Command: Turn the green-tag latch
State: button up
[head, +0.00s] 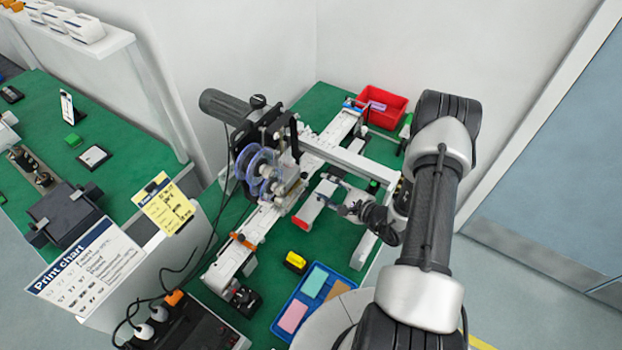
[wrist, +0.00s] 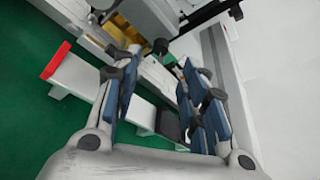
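A small green piece (wrist: 169,59) with a dark knob (wrist: 160,46) beside it shows in the wrist view, just beyond and between my fingertips; it may be the green-tag latch, but its turn position is too small to tell. In the head view a small green spot on a dark part (head: 373,186) sits right of my gripper; I cannot tell if it is the same thing. My gripper (wrist: 160,85) is open, with blue-grey pads apart and nothing visible held. In the head view my gripper (head: 332,193) hangs over the white frame right of the reel machine.
A white bar with a red end (wrist: 62,62) lies beside my left finger. The machine with purple reels (head: 262,172) stands left of my gripper. A red bin (head: 382,107) is at the back, and a blue tray (head: 312,299) and yellow block (head: 296,261) are in front.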

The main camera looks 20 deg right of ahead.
aim_at(306, 175)
jog(key=x, duration=0.7)
jog(key=shift+w, duration=0.35)
jog(key=shift+a+f, duration=0.1)
jog(key=shift+f, duration=0.05)
jog(key=shift+c, duration=0.2)
grip_shut()
